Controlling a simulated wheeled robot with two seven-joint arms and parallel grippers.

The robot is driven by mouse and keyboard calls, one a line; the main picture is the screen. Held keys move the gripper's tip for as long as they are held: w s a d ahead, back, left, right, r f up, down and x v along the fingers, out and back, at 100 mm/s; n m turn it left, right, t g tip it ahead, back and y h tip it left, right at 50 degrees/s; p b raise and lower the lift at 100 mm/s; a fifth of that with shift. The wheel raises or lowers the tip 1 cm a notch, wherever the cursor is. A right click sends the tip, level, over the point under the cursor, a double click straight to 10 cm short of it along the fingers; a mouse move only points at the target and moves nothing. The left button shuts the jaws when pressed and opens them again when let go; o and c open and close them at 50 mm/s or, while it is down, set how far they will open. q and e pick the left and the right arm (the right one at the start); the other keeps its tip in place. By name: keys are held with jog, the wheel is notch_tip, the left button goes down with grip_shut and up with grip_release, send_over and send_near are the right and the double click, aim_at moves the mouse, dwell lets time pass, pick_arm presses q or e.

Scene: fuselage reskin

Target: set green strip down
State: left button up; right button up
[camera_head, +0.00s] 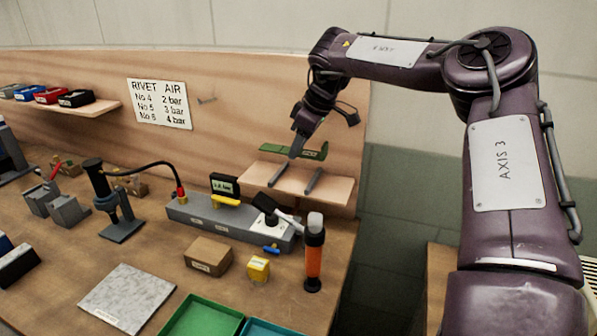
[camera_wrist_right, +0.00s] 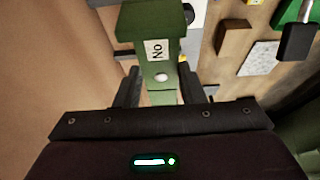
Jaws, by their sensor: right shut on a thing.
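The green strip (camera_head: 313,152) is in the head view at the back right, above the small wooden shelf (camera_head: 335,189) on the back panel. My right gripper (camera_head: 297,150) is shut on the strip. Two dark bars (camera_head: 313,180) stick out on the shelf below the strip. I cannot tell whether the strip touches the shelf or the bars. My left gripper is not in view.
A cardboard box (camera_head: 208,256), a yellow block (camera_head: 258,269), a grey slab (camera_head: 128,296) and a green tray (camera_head: 202,318) lie on the bench. The bench's right edge is beyond the bottle.

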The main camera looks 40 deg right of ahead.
aim_at(307, 153)
notch_tip(307, 153, down, 7)
jog(key=shift+p, duration=0.55)
jog(key=shift+f, duration=0.15)
jog(key=shift+f+b, duration=0.35)
jog(key=shift+b, duration=0.15)
jog(key=o, duration=1)
jog(key=shift+r, duration=0.1)
jog(key=shift+r+p, duration=0.45)
jog(key=shift+p, duration=0.15)
jog(key=b+v, duration=0.1)
jog(key=v, duration=0.9)
jog(key=shift+s+r+b, duration=0.2)
jog(key=shift+r+b, duration=0.15)
jog(key=shift+s+r, duration=0.2)
jog(key=shift+r, duration=0.25)
